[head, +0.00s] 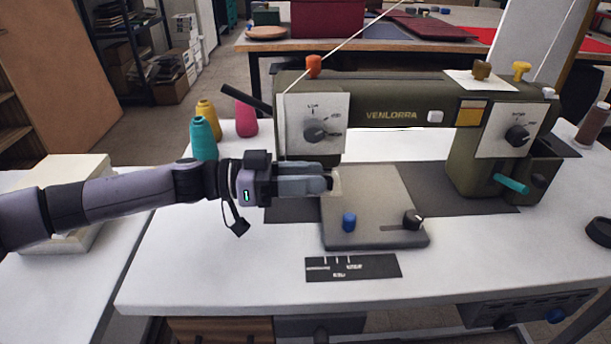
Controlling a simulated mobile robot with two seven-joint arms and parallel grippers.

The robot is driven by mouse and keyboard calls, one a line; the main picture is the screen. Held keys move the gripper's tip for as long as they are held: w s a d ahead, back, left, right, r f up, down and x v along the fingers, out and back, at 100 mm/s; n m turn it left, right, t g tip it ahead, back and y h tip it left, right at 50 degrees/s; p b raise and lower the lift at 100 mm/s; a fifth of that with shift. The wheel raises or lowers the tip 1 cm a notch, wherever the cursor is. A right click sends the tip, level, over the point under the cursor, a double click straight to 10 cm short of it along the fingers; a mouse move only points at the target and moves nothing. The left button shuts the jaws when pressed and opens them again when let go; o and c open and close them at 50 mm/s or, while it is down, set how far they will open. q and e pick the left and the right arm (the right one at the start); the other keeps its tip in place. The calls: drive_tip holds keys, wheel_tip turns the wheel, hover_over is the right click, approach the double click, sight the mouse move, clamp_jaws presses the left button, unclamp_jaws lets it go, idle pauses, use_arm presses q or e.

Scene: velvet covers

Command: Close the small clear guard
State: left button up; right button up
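An olive-green sewing machine (390,88) stands on a white table. A small pale, see-through piece (337,181), which looks like the clear guard, shows below the machine's left head, just above the grey plate (375,210). My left gripper (328,184) reaches in from the left, with its fingertips at this piece. I cannot tell whether they touch it, or whether the fingers are open or shut. The gripper hides most of the needle area and part of the guard, so the guard's position is unclear. My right gripper is not in view.
A blue knob (349,221) and a black knob (413,219) stick up from the plate. Teal (203,138), yellow (207,114) and pink (245,119) thread cones stand behind my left arm. A black label card (353,267) lies in front. The table's front left is clear.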

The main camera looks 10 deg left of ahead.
use_arm(q)
clamp_jaws()
drive_tip(key=shift+s+d+f+m+p, duration=0.1)
drive_tip(key=shift+s+f+m+p, duration=0.15)
drive_tip(key=shift+m, duration=0.2)
drive_tip(key=shift+f+m+p, duration=0.15)
drive_tip(key=shift+m+p, duration=0.15)
drive_tip(key=shift+m, duration=0.15)
drive_tip(key=shift+s+f+m, duration=0.15)
drive_tip(key=shift+f+m, duration=0.3)
drive_tip(key=shift+m, duration=0.45)
drive_tip(key=shift+f+m, duration=0.25)
drive_tip(key=shift+m, duration=0.15)
drive_tip(key=shift+c, duration=0.4)
unclamp_jaws()
drive_tip(key=shift+s, duration=0.1)
drive_tip(key=shift+o, duration=0.4)
